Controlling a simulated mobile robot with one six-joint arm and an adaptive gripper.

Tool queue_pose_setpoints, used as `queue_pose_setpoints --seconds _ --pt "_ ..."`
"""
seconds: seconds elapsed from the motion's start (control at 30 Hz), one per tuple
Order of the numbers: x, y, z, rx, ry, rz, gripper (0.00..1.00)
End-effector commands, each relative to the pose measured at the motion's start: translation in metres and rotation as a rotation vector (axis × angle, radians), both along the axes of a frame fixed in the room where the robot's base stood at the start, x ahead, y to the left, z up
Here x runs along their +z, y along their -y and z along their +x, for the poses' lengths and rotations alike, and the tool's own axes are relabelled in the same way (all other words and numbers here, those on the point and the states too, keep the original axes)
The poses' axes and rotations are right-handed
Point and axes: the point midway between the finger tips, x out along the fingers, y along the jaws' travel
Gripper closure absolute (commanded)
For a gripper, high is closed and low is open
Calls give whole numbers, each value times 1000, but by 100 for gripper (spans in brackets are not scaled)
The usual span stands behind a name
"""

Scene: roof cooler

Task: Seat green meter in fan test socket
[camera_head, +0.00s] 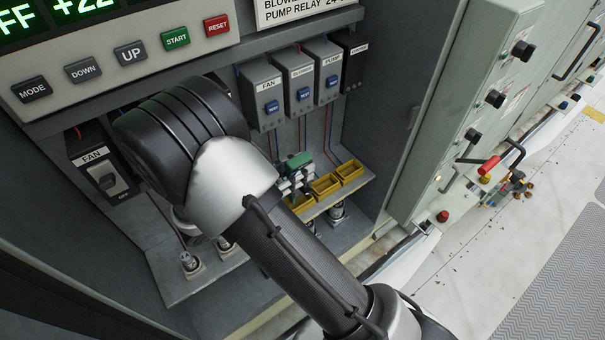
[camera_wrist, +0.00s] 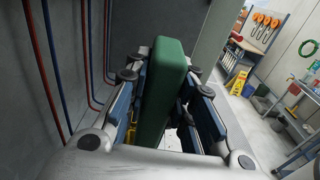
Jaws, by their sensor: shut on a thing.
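The green meter (camera_wrist: 163,85) stands between the fingers of my gripper (camera_wrist: 165,110) in the wrist view, and the fingers are shut on its two sides. In the head view, the top of the green meter (camera_head: 299,160) shows just past my arm, with my gripper (camera_head: 294,180) around it. It is over or at the left end of a row of yellow sockets (camera_head: 326,184) on a low ledge. The socket under the meter is mostly hidden by my gripper and arm, so I cannot tell whether the meter is in it. Which socket is the fan test socket cannot be read.
Relays labelled FAN (camera_head: 264,95), a middle one (camera_head: 298,88) and PUMP (camera_head: 325,72) hang on the cabinet's back wall above the sockets. A FAN switch (camera_head: 100,172) is at left. Red and blue wires (camera_wrist: 88,50) run down the wall close to my gripper. The cabinet door (camera_head: 450,100) stands at right.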

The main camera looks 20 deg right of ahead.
Motion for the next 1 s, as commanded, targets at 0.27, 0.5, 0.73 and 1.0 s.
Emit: queue_pose_setpoints --seconds 0.27,0.5,0.73,1.0 --pt "-15 -1 4 0 0 -2 100" --pt "-28 -1 4 0 1 -2 100" --pt "-35 -1 4 -1 0 -1 100" --pt "-37 -1 4 -1 -1 -1 100"
